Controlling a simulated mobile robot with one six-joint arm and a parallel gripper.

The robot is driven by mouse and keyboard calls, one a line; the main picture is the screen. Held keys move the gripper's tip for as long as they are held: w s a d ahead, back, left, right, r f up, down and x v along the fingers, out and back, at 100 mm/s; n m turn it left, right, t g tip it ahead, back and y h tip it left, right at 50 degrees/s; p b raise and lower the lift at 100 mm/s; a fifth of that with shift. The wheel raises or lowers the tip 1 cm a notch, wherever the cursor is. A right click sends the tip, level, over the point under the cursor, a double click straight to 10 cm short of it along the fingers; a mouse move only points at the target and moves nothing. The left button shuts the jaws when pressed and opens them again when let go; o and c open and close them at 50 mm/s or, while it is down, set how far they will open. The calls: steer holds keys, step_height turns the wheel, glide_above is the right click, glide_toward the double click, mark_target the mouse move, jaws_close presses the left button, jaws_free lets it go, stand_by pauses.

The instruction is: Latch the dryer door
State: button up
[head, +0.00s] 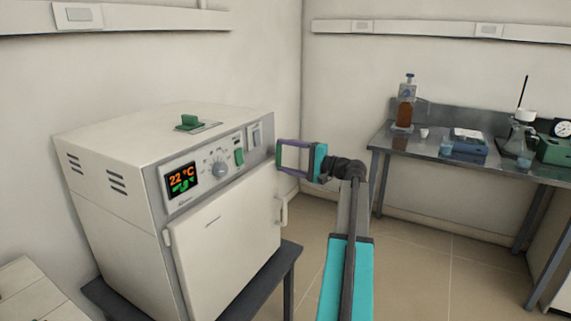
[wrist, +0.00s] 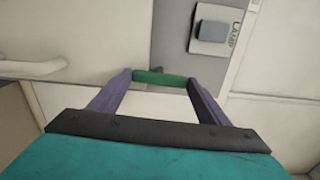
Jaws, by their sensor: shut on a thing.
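The dryer (head: 125,165) is a white box with a lit display, and its door (head: 225,240) appears closed against the front. A green latch handle (head: 279,155) is at the upper right of the dryer front. My gripper (head: 280,156) reaches it from the right, with purple fingers on either side of it. In the wrist view the green latch handle (wrist: 165,78) spans between the two fingertips (wrist: 160,80), and the gripper is shut on it. The latch's mount is partly hidden.
The white door handle (head: 283,212) sits below my gripper and also shows in the wrist view (wrist: 35,67). A lamp switch (wrist: 212,32) is close to the fingers. A lab bench (head: 440,155) with bottle and instruments stands at the right. Floor between is clear.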

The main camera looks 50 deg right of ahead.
steer(key=shift+a+f+n, duration=0.1)
steer(key=shift+n, duration=0.3)
steer(key=o, duration=1.1)
steer(key=shift+c, duration=0.2)
steer(key=shift+s, duration=0.15)
steer(key=b+v, duration=0.1)
steer(key=v, duration=1.2)
steer(key=shift+s, duration=0.3)
